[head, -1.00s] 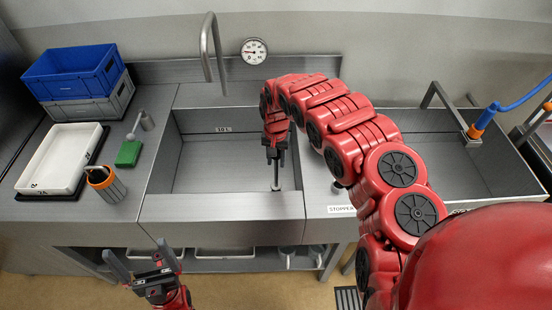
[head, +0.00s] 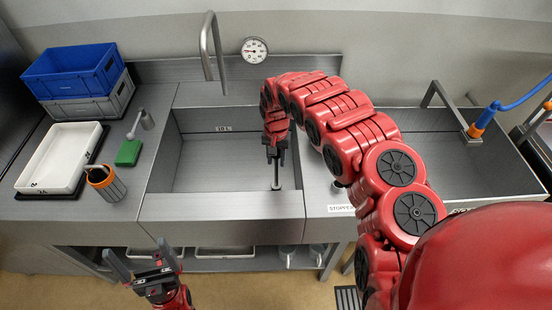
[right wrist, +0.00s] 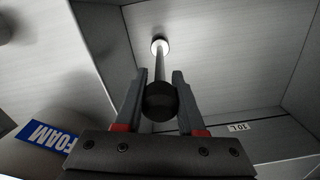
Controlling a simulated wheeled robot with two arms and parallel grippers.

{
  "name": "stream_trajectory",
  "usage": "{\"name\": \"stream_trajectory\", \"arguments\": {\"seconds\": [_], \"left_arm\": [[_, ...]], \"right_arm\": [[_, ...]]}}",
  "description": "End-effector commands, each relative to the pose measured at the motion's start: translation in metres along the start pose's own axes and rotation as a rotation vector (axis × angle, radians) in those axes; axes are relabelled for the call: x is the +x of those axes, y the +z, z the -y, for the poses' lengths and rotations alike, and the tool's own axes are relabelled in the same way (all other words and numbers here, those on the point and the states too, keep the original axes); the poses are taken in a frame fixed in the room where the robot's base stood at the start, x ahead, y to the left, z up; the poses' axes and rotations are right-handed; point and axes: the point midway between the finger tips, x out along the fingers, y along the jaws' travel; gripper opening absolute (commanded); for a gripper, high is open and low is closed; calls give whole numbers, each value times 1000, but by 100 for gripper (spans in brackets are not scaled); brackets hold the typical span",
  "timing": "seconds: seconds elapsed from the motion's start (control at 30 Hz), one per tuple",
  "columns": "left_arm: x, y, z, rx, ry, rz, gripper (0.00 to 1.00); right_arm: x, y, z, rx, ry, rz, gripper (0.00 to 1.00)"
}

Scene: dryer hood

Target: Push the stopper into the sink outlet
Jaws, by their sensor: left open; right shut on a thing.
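The stopper (head: 276,178) is a thin upright rod inside the left sink basin (head: 205,178), near its front right corner. My right gripper (head: 275,158) reaches down into this basin and is shut on the stopper's upper part. In the right wrist view the stopper's dark round knob (right wrist: 160,102) sits between the fingers, and its rod runs to a pale round foot at the basin floor. The outlet is hidden under or behind that foot, and I cannot tell how deep it is seated. My left gripper (head: 142,257) is open and empty in front of the counter.
A tap (head: 213,50) and a dial (head: 254,50) are behind the basin. A second basin (head: 450,165) is on the right.

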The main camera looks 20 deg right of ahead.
Motion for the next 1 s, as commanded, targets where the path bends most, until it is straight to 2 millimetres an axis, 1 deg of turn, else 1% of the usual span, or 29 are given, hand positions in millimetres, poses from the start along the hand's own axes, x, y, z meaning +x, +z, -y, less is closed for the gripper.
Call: {"name": "stream_trajectory", "arguments": {"seconds": [0.13,1.0], "left_arm": [[-3,0,0,0,0,0,100],[-6,1,0,0,0,0,100]], "right_arm": [[1,0,0,0,-1,-1,0],[0,0,0,0,0,0,0]]}}
